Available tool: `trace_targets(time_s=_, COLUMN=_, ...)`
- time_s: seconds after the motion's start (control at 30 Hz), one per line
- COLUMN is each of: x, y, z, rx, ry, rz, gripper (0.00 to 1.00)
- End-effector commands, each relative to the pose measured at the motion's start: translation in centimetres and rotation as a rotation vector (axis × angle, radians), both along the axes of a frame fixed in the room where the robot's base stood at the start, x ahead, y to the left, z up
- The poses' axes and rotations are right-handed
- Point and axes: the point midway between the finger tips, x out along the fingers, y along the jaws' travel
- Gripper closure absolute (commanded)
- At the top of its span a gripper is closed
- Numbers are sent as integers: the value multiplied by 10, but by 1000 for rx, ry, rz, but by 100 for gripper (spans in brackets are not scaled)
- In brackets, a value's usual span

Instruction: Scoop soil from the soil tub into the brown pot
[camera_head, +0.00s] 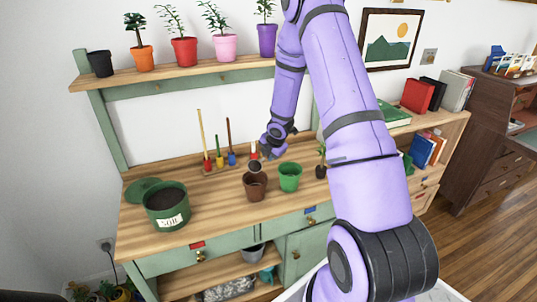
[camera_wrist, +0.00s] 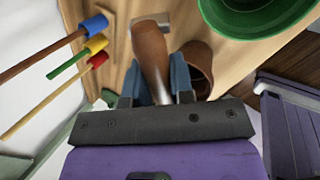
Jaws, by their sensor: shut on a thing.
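The soil tub (camera_head: 167,205) is a green round container with a white SOIL label and dark soil, at the left of the bench. The brown pot (camera_head: 256,190) stands near the bench's middle front; part of it shows in the wrist view (camera_wrist: 205,66). My gripper (camera_wrist: 166,84) is shut on a tool with a brown handle (camera_wrist: 150,50) and a metal part between the blue fingers. In the head view, my gripper (camera_head: 266,150) is just behind and above the brown pot. A dark rounded shape (camera_head: 254,166), perhaps the tool's scoop, shows at the pot's far rim. Its contents cannot be made out.
A green pot (camera_head: 290,178) stands right of the brown pot, with a small plant (camera_head: 320,168) beyond it. Several upright tools (camera_head: 218,153) with coloured ends stand behind, to the left. Potted plants line the shelf (camera_head: 190,78) above. Bench space between tub and brown pot is clear.

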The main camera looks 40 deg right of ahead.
Motion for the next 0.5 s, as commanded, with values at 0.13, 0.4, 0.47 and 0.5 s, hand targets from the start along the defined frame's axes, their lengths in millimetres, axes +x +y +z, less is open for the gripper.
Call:
trace_targets(time_s=0.13, x=-3, y=0, z=-1, rx=22, ry=-82, rz=1, gripper=100)
trace_targets(time_s=0.4, x=-8, y=-2, z=-5, rx=68, ry=-259, rz=-2, gripper=100)
trace_targets(time_s=0.47, x=-9, y=-2, z=-6, rx=76, ry=-301, rz=-3, gripper=100)
trace_targets(time_s=0.5, x=-9, y=-3, z=-6, rx=83, ry=-330, rz=-4, gripper=100)
